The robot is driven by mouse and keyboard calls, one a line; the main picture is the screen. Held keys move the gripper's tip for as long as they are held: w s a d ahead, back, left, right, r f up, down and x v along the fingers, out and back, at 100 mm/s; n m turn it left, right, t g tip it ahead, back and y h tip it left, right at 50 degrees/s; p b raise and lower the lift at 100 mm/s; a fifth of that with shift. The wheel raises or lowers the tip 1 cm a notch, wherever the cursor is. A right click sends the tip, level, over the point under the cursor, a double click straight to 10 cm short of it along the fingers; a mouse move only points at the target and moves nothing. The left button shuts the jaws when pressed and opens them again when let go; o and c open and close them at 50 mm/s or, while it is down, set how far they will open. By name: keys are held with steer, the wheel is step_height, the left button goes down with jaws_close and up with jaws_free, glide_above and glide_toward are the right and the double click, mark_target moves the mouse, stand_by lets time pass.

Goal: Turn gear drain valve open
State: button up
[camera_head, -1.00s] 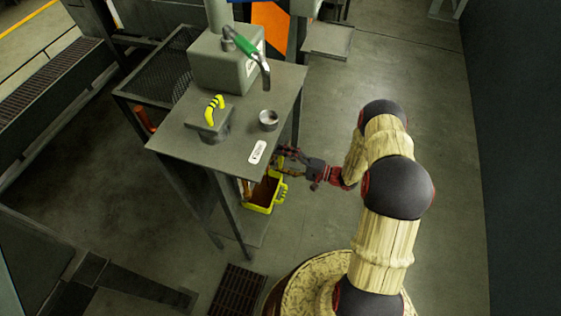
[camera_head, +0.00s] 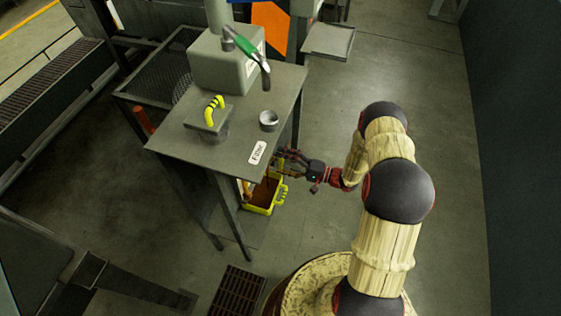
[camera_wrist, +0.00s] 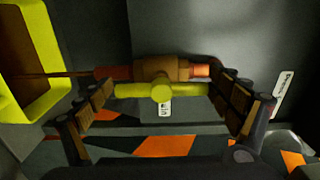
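The drain valve shows in the wrist view as a brass-brown body on an orange-brown pipe (camera_wrist: 203,70), with a yellow bar handle (camera_wrist: 160,91) lying crosswise in the picture. My gripper (camera_wrist: 165,103) is open, its two jointed fingers apart on the left and right of the handle. I cannot tell whether either finger touches the handle's ends. In the head view my gripper (camera_head: 283,158) is beside the right edge of the grey machine table (camera_head: 235,148), low down. The valve is not clearly visible in that view.
A yellow bin (camera_head: 260,210) with brown contents stands below the table edge; it also shows in the wrist view (camera_wrist: 48,85). On the tabletop are a yellow handle (camera_head: 214,108), a metal cup (camera_head: 268,120) and a green-gripped lever (camera_head: 243,44). The floor to the right is open.

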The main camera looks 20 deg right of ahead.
steer(key=shift+o, duration=0.7)
steer(key=v, duration=1.2)
